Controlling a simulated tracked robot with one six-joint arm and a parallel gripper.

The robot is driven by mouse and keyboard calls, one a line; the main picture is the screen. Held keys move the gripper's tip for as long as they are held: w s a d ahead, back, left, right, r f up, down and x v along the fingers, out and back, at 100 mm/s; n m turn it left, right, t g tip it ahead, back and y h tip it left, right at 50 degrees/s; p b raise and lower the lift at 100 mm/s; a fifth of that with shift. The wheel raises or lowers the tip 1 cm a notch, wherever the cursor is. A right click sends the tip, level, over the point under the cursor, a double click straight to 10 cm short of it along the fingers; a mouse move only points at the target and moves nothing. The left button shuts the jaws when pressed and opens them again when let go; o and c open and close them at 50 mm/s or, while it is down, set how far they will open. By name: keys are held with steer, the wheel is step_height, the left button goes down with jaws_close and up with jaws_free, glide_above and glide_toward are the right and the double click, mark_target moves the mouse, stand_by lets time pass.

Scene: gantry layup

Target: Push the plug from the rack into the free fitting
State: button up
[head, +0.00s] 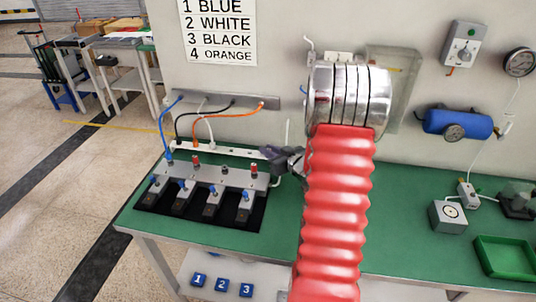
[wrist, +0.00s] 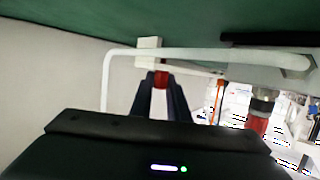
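My gripper (head: 272,154) is at the right end of the white rack (head: 186,147), behind the grey fitting block (head: 212,177). In the wrist view its two dark fingers (wrist: 161,84) stand a little apart. A red piece, probably the plug (wrist: 161,79), fills the gap between the fingertips, just against a pale block (wrist: 149,43). I cannot tell whether the fingers press on it. The fitting block carries several fittings with red or dark tops, such as a red one (head: 254,168); a red-topped fitting also shows in the wrist view (wrist: 258,124). Which one is free is unclear.
Blue, black, orange and white hoses (head: 169,130) hang from the wall at left. A white pipe (wrist: 210,53) loops close by my fingers. The colour list (head: 219,30) is on the wall.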

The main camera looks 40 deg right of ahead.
jaws_close()
steer(key=shift+r, duration=0.1)
step_height(320, 180, up, 10)
steer(key=shift+f, duration=0.1)
stand_by(0.6)
stand_by(0.4)
